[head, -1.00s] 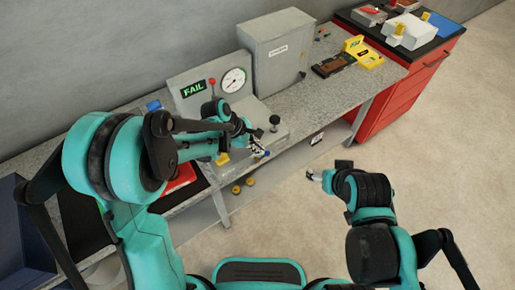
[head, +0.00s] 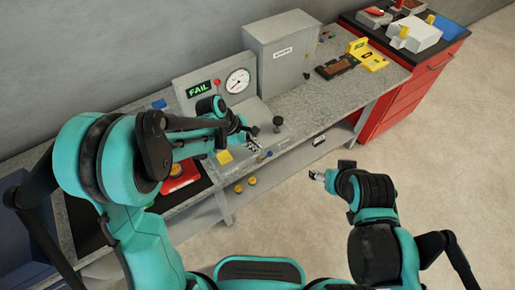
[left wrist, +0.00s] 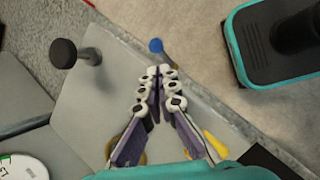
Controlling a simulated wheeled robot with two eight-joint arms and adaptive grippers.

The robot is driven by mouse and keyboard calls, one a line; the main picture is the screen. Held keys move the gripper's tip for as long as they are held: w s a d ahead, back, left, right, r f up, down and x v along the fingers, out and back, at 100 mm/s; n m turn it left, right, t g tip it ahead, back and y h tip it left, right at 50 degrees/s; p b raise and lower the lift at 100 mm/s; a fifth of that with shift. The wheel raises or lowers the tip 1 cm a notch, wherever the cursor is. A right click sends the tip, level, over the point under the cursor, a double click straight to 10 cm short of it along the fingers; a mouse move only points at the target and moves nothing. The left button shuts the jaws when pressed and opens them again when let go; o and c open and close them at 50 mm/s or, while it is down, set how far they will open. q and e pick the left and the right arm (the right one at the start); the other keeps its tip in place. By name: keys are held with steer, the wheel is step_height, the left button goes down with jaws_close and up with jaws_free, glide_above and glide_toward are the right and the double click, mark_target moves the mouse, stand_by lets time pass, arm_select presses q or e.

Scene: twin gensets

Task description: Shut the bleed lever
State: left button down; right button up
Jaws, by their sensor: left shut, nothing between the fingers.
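A yellow part (head: 224,157) sits farther left on that front; no label shows which is the bleed lever. My left gripper (head: 257,147) is shut and empty just above the blue tip; in the left wrist view its fingertips (left wrist: 160,72) appear just below it, contact unclear. My right gripper (head: 314,174) hangs over the floor, its jaws too small to judge.
A black knob (head: 277,122) stands on the unit, right of my left gripper. A grey cabinet (head: 283,55) stands behind it. Yellow and brown items lie farther right, near a red drawer chest (head: 410,90). The floor at right is clear.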

arm_select(q)
step_height(320, 180, up, 7)
steer(key=a+p, duration=0.1)
steer(key=p, duration=0.3)
steer(key=shift+a, duration=0.3)
arm_select(e)
steer(key=r, duration=0.5)
steer(key=shift+s+d, duration=0.1)
steer(key=shift+s, duration=0.3)
arm_select(q)
steer(key=shift+f, duration=0.1)
steer(key=a+n, duration=0.1)
steer(key=s+a+r+n+h+b, duration=0.1)
steer(key=a+n, duration=0.1)
steer(key=s+a+n, duration=0.1)
steer(key=a, duration=0.1)
steer(key=shift+s+r+h, duration=0.1)
steer(key=shift+r+h, duration=0.2)
steer(key=shift+r, duration=0.05)
arm_select(e)
steer(key=shift+w+d+f, duration=0.25)
steer(key=shift+w+f, duration=0.1)
steer(key=shift+w, duration=0.15)
steer(key=shift+w+d+f, duration=0.2)
steer(key=shift+w+f, duration=0.15)
steer(key=shift+w, duration=0.15)
arm_select(q)
steer(key=shift+f, duration=0.1)
